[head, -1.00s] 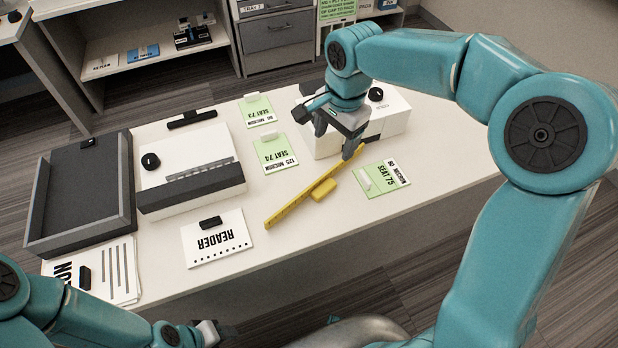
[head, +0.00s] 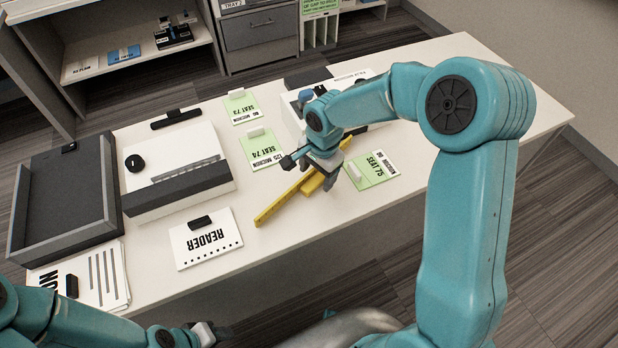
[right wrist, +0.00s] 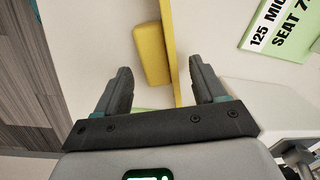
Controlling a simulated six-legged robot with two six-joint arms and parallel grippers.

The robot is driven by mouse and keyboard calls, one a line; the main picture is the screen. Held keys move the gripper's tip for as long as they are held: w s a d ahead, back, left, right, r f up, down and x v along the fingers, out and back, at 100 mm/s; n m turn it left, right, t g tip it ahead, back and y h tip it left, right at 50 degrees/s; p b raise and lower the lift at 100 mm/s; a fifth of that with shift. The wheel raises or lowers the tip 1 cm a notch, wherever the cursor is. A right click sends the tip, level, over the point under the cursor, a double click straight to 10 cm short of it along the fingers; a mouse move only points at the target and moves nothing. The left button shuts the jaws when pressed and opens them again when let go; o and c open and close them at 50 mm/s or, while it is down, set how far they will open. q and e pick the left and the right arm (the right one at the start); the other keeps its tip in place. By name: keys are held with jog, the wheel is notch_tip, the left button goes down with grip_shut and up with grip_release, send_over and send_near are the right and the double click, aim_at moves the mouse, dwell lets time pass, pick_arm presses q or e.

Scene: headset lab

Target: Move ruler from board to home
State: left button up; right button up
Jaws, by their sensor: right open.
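The yellow ruler (head: 280,204) lies slantwise on the white table, with a yellow block-like grip (head: 313,184) along its side. My right gripper (head: 326,178) is open over the middle of the ruler and partly hides it. In the right wrist view, the ruler (right wrist: 173,50) and its yellow grip (right wrist: 152,55) lie between the two spread fingers (right wrist: 162,92); the fingers do not close on them. My left gripper (head: 208,334) is low at the front edge, away from the ruler; its jaw gap is unclear. I cannot tell which thing is the board or the home.
Green cards SEAT 73 (head: 243,108), SEAT 74 (head: 261,149) and SEAT 75 (head: 372,172) lie around the ruler. The table's right end is clear.

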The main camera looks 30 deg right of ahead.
jog(key=shift+f, duration=0.4)
jog(key=c, duration=1.2)
jog(key=shift+w+r, duration=0.1)
jog(key=shift+r, duration=0.1)
notch_tip(320, 180, up, 20)
jog(key=shift+f+p, duration=0.15)
jog(key=shift+p, duration=0.85)
jog(key=n+p, duration=0.3)
send_over(310, 187)
notch_tip(310, 187, down, 5)
jog(key=a+f+n, duration=0.1)
jog(key=n, duration=0.2)
jog(key=a+f+n, duration=0.1)
jog(key=f+n, duration=0.1)
jog(key=n, duration=0.2)
jog(key=a+f+n+g, duration=0.1)
jog(key=n, duration=0.3)
jog(key=shift+f+y, duration=0.35)
jog(key=shift+y, duration=0.05)
